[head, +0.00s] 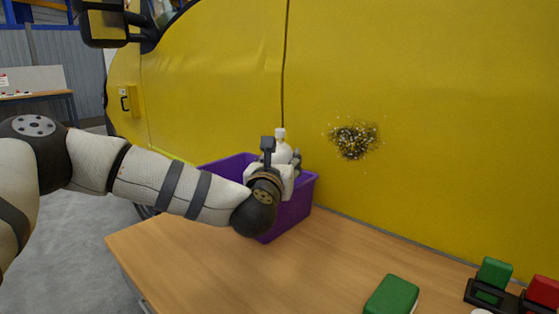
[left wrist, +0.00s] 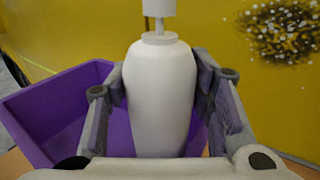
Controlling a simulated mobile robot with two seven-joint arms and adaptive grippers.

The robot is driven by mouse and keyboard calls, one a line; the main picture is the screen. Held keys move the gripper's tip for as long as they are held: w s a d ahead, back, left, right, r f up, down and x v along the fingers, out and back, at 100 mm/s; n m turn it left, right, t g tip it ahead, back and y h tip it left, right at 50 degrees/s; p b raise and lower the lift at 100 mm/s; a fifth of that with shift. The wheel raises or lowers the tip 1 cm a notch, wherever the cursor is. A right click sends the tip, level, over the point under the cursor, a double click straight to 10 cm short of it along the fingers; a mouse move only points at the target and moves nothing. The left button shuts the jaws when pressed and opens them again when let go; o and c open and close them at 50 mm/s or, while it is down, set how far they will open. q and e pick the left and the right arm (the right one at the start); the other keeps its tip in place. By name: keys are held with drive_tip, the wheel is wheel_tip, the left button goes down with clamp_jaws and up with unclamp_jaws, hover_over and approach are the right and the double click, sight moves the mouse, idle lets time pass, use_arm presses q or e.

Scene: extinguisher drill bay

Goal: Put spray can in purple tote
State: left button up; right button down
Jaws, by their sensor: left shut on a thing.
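The spray can is a white bottle with a narrow neck and white top. It shows in the left wrist view (left wrist: 160,95) and, partly hidden, in the head view (head: 281,148). My left gripper (left wrist: 163,95) is shut on it, with a finger on each side of its body; in the head view the gripper (head: 278,165) is seen from behind. The purple tote (head: 300,200) stands on the table, and the can is upright at or over it. The tote also shows in the left wrist view (left wrist: 50,110). The can's base is hidden, so I cannot tell whether it touches the tote floor.
The wooden table (head: 215,275) is clear in front of the tote. A green block (head: 391,296) lies at the front right, with black holders holding a green block (head: 494,272) and a red block (head: 543,291). A yellow vehicle side (head: 430,100) with a dark speckled patch (head: 354,140) stands behind.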

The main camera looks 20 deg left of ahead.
use_arm(q)
drive_tip(key=shift+r, duration=0.25)
drive_tip(key=shift+f, duration=0.65)
drive_tip(key=o, duration=1.6)
drive_tip(key=shift+r, duration=0.75)
drive_tip(key=v, duration=1.2)
drive_tip(key=shift+p, duration=0.3)
